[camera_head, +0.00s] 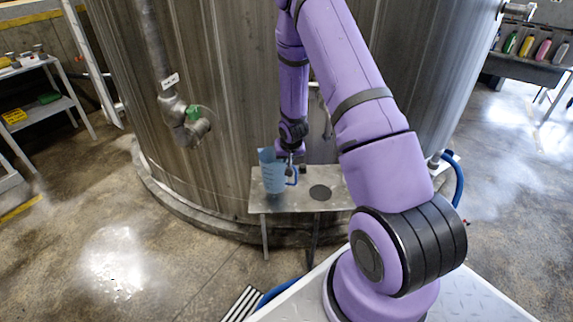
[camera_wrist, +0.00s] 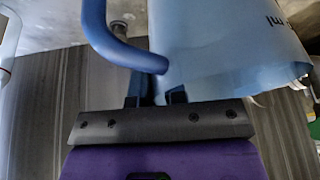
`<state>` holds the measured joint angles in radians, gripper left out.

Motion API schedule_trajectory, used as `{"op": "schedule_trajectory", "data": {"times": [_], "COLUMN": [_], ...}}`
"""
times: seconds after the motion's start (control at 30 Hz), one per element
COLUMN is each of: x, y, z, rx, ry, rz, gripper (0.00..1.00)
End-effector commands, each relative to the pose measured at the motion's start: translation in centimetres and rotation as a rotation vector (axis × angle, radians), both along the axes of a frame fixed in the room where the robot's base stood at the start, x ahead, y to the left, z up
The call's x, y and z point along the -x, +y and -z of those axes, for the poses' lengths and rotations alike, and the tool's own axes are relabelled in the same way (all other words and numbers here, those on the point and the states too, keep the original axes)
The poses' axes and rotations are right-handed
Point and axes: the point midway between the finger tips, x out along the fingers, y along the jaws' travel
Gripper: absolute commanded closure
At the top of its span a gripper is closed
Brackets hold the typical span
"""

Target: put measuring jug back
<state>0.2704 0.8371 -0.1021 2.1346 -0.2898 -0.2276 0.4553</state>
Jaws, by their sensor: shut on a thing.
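The blue translucent measuring jug (camera_head: 273,176) is at the left part of a small metal table (camera_head: 300,207) against the big tank. Its body (camera_wrist: 215,45) and blue handle (camera_wrist: 110,40) fill much of the wrist view. My gripper (camera_head: 289,158) is at the jug's handle side; in the wrist view its fingers (camera_wrist: 156,97) are shut on the lower end of the handle. I cannot tell whether the jug's base touches the table. A dark round spot (camera_head: 320,192) lies on the tabletop to the right of the jug.
The large steel tank (camera_head: 225,90) stands right behind the table, with a pipe and green-handled valve (camera_head: 193,113) at its left. A shelf (camera_head: 38,105) stands far left, and a rack with coloured bottles (camera_head: 530,50) far right. Floor left of the table is clear.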

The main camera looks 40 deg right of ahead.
Motion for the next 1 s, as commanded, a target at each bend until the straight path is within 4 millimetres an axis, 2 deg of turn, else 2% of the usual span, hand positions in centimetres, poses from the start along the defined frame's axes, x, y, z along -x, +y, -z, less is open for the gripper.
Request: {"op": "schedule_trajectory", "data": {"times": [0.17,0.43,0.83,0.87,0.9,0.93,1.0], "x": [-1.0,-0.8,-0.8,-0.8,-0.8,-0.8,-0.8], "y": [-0.4,-0.4,-0.4,-0.4,-0.4,-0.4,-0.3], "z": [0.2,3.4,3.8,3.8,3.8,3.8,3.8], "rx": [0.0,0.001,0.001,0.0,0.0,0.0,0.0], "ry": [0.0,0.0,-0.001,0.0,0.0,0.0,0.001], "rz": [0.001,0.0,0.001,0.001,0.001,0.001,0.001], "gripper": [1.0,1.0,1.0,0.81,0.72,0.65,0.62]}}
